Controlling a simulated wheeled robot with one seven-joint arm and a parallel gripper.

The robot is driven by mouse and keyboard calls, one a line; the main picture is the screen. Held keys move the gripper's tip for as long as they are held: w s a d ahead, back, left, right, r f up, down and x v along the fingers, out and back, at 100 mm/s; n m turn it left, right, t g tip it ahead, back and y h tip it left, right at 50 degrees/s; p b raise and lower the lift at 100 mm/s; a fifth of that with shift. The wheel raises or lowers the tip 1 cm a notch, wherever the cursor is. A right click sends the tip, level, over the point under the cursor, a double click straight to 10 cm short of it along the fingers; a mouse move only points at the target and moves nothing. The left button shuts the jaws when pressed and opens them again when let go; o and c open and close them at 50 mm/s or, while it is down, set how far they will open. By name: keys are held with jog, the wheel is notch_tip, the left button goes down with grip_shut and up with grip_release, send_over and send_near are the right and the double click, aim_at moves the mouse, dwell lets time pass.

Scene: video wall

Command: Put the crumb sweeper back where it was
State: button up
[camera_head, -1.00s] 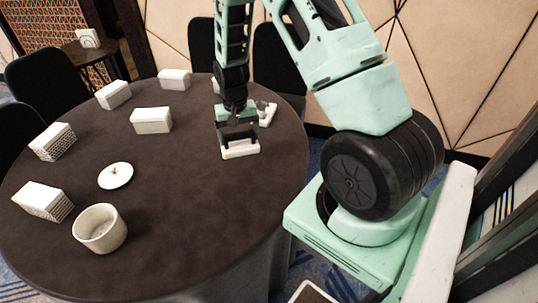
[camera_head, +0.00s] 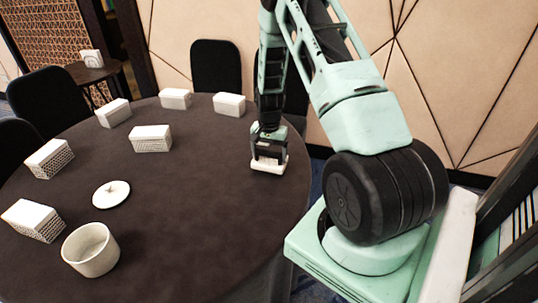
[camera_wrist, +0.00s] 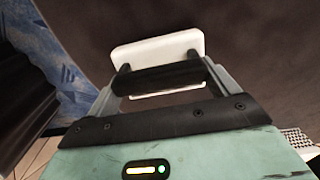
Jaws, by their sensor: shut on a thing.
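The crumb sweeper (camera_head: 269,166) is a small white block at the right part of the round dark table (camera_head: 200,220). My gripper (camera_head: 269,152) is directly above it and shut on it, pointing down. In the wrist view the white sweeper (camera_wrist: 155,50) lies just beyond the fingers, with a dark bar across it between the fingertips (camera_wrist: 160,78). The sweeper is at or very near the tabletop; I cannot tell whether it touches. My arm hides the tabletop behind it.
Several white boxes with patterned sides stand on the table, one (camera_head: 229,104) at the back nearest my arm and one (camera_head: 151,138) near the middle. A white pot (camera_head: 90,248) and a white lid (camera_head: 111,193) are at front left. The table's centre right is clear. Dark chairs (camera_head: 216,68) stand behind.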

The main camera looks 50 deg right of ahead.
jog(key=shift+f, duration=0.6)
jog(key=o, duration=1.5)
jog(key=shift+f, duration=0.15)
notch_tip(320, 180, up, 12)
jog(key=shift+a+b, duration=0.1)
jog(key=shift+b, duration=0.7)
jog(key=shift+a+r, duration=0.15)
jog(key=shift+r, duration=0.1)
jog(key=s+a+r+n, duration=0.1)
jog(key=a+r+n, duration=0.2)
jog(key=a, duration=0.6)
jog(key=a+r+n+y, duration=0.1)
jog(key=a+r+n, duration=0.15)
jog(key=a, duration=0.75)
jog(key=s+a+r+n, duration=0.15)
jog(key=a+n, duration=0.25)
jog(key=a, duration=0.5)
jog(key=s+a+r+n, duration=0.2)
jog(key=s+a+n, duration=0.4)
jog(key=s, duration=0.4)
jog(key=s+a+r+n, duration=0.2)
jog(key=s+a+n, duration=0.3)
jog(key=s+a, duration=0.4)
jog(key=shift+s+r+n, duration=0.2)
jog(key=shift+s+n, duration=0.15)
jog(key=shift+s, duration=0.25)
